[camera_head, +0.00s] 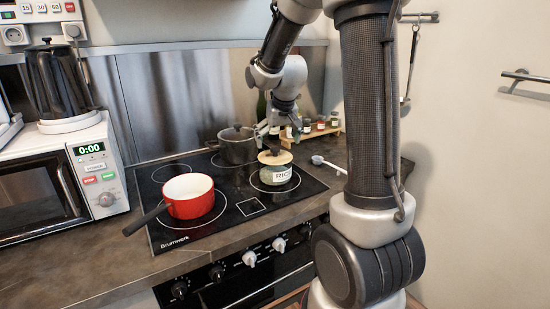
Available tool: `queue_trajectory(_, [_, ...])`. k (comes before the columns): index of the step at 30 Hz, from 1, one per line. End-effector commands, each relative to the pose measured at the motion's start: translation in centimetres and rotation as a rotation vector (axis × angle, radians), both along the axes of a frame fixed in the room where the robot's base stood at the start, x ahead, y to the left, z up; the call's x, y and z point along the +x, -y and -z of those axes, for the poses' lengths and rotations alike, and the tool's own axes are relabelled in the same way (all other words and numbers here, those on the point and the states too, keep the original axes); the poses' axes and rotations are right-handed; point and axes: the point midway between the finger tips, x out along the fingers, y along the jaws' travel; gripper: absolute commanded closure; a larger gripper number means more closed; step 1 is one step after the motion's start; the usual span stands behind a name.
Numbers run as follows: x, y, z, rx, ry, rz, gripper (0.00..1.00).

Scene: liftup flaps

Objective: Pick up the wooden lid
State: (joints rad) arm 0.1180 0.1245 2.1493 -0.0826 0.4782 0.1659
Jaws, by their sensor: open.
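The wooden lid (282,158) is a pale round disc on top of a glass jar (276,175) labelled "RICE". The jar stands upright on the right part of the black cooktop. My gripper (271,143) points down just above the lid, with its jaws open. Its fingertips overlap the top of the lid in this view, and I cannot tell if they touch it. The middle of the lid is partly hidden by the fingers.
A dark lidded pot (237,149) stands close behind and left of the jar. A red saucepan (188,196) is at the front left of the cooktop. A spice rack (320,133) and a white measuring scoop (328,164) are to the right. A microwave (70,180) stands far left.

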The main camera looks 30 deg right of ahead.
Motion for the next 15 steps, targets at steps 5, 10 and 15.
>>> queue_trajectory(5, [1.1,0.3,2.5,0.000,-0.004,-0.001,0.00])
queue_trajectory(10, [2.0,0.4,4.5,0.000,-0.002,-0.001,0.00])
queue_trajectory(15, [2.1,0.5,4.8,0.000,0.000,-0.001,0.00])
